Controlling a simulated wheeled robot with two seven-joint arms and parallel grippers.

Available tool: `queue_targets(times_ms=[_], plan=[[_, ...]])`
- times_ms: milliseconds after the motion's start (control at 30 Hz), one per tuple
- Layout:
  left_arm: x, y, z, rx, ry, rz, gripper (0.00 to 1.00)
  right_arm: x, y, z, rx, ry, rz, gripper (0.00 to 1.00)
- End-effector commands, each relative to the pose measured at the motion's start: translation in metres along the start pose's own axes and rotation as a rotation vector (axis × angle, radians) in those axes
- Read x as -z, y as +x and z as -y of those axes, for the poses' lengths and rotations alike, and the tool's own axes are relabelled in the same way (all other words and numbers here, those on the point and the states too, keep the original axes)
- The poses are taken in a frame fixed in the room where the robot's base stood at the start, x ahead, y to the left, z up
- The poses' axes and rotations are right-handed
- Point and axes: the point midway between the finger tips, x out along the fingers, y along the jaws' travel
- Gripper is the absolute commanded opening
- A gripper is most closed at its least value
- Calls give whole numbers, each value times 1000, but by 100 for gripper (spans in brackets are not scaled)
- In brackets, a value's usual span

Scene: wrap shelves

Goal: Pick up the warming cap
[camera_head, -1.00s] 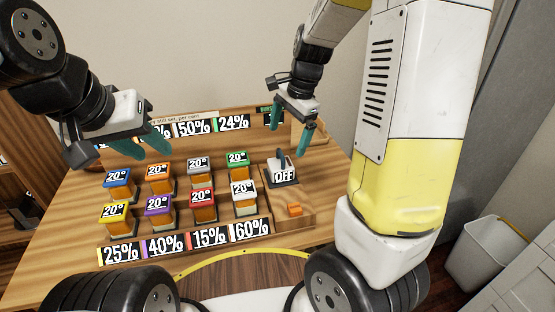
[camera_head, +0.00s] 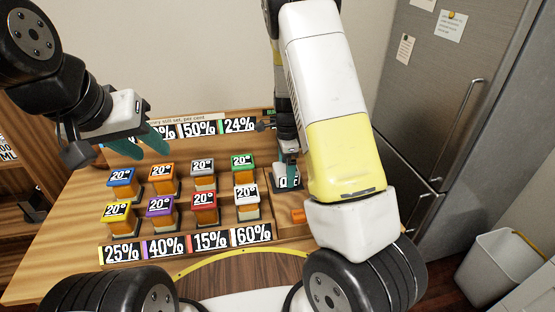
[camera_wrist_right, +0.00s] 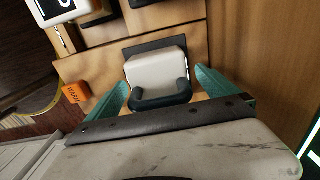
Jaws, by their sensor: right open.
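A white cap with a dark handle stands on a dark square base, and I take it as the warming cap (camera_wrist_right: 150,68). In the head view it is mostly hidden by my right arm; part of its display (camera_head: 284,183) shows. My right gripper (camera_wrist_right: 163,84) is open, with one teal finger on each side of the cap and its handle; contact cannot be told. It also shows in the head view (camera_head: 287,165), pointing down over the cap. My left gripper (camera_head: 140,147) is open and empty, above the table's left side, away from the cap.
Two rows of colour-topped jars (camera_head: 160,205) marked 20° stand left of the cap. A small orange block (camera_wrist_right: 76,92) lies near the cap. Percent cards (camera_head: 185,243) line the front, with more on the back board. A fridge and a white bin (camera_head: 497,265) are at right.

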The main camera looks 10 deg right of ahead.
Motion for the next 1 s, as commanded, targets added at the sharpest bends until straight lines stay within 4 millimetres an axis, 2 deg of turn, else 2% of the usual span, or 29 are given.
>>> queue_targets(times_ms=[100, 333, 767, 1000], plan=[[0, 0, 0, 0, 0, 0, 36, 0, 9, 0, -1, 0, 0, 98], [0, 0, 0, 0, 0, 0, 36, 0, 9, 0, 0, -1, 1, 96], [0, 0, 0, 0, 0, 0, 36, 0, 9, 0, 1, -1, 1, 12], [0, 0, 0, 0, 0, 0, 36, 0, 7, 1, 2, -1, 1, 11]])
